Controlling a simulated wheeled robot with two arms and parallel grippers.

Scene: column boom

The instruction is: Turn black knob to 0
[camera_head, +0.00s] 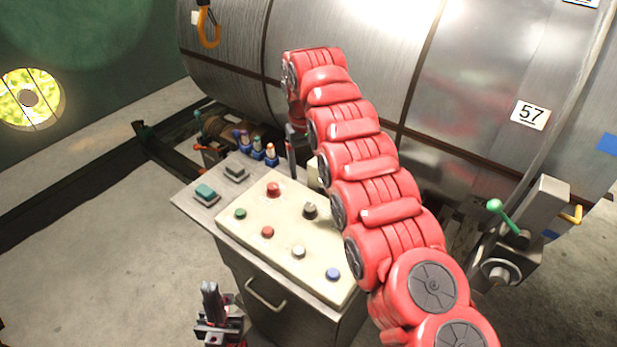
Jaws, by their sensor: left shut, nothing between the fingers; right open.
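The black knob (310,211) sits on the cream top of the control panel (285,258), close to my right arm's red links. Which way the knob points is too small to tell. My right gripper (292,165) hangs pointing down above the panel's back edge, up and left of the knob and apart from it. It is seen nearly edge-on and is open. My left gripper (212,300) is low in front of the panel cabinet, shut and empty, well away from the knob.
Red, green, white and blue buttons surround the knob. Teal (206,193) and grey (236,172) switches stand on the panel's left. A large metal cylinder (390,60) lies behind. A green-handled lever (505,216) stands at right. My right arm covers the panel's right back part.

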